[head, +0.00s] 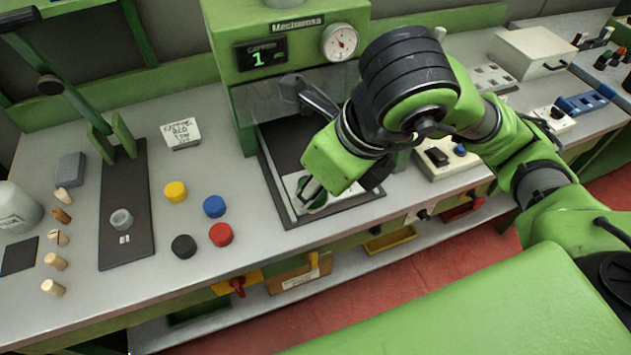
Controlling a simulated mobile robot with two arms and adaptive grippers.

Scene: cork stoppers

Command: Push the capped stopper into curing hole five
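My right arm comes in from the right, and its gripper (311,201) reaches down over the dark tray (276,205) of the green machine (236,73). Its fingers are low, near a pale plate (346,193) in the tray. The arm hides most of that plate, and I cannot tell whether the fingers hold anything. I cannot make out a capped stopper or a numbered curing hole. Several bare corks (55,261) stand or lie at the far left. My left gripper is out of view.
Loose yellow (175,191), blue (214,206), red (221,235) and black (184,246) caps sit on the bench. A lever press (126,205) stands left, with a grey ring (121,219) on its plate. A switch box (452,158) and white box (530,56) are right.

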